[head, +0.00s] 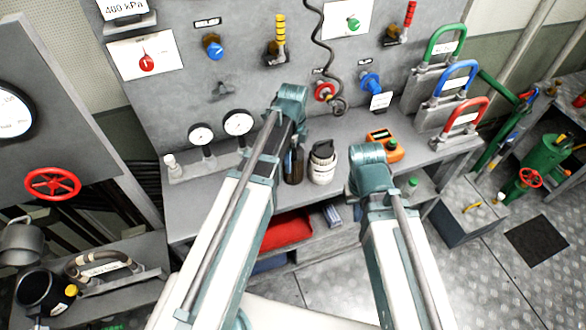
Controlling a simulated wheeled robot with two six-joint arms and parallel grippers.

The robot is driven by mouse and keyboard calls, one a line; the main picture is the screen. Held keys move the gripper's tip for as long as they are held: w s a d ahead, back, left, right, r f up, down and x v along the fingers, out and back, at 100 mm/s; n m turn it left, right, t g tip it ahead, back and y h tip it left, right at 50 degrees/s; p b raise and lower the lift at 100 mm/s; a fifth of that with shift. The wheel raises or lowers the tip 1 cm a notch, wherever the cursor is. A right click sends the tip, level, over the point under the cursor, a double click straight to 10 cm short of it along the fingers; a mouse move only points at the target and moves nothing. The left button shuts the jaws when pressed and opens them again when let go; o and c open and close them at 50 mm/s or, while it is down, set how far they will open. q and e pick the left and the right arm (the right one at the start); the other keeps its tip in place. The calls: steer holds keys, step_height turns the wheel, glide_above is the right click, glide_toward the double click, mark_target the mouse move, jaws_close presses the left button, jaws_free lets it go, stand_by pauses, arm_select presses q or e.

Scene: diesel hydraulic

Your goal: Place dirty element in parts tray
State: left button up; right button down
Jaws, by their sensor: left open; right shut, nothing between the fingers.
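I cannot single out the dirty element for certain. A pale ringed cylinder with a dark top (322,163) stands on the workbench between my two arms. A dark bottle-like object (293,165) stands just left of it, close beside my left arm. No parts tray can be made out with certainty. Both of my arms reach up from the bottom of the view, the left one further over the bench. Neither gripper shows; the arm links hide what lies behind and below them.
The grey workbench (350,165) carries two gauges (238,123) at left and an orange meter (384,146) at right. Coloured padlock-like shackles (466,122) stand at the right end. A red item (287,231) lies on the lower shelf. Floor shows at lower right.

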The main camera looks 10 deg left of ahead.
arm_select(q)
step_height(320, 180, down, 3)
steer(key=shift+b, duration=1)
arm_select(e)
step_height(320, 180, down, 3)
steer(key=shift+r, duration=0.1)
arm_select(q)
steer(key=shift+r, duration=0.1)
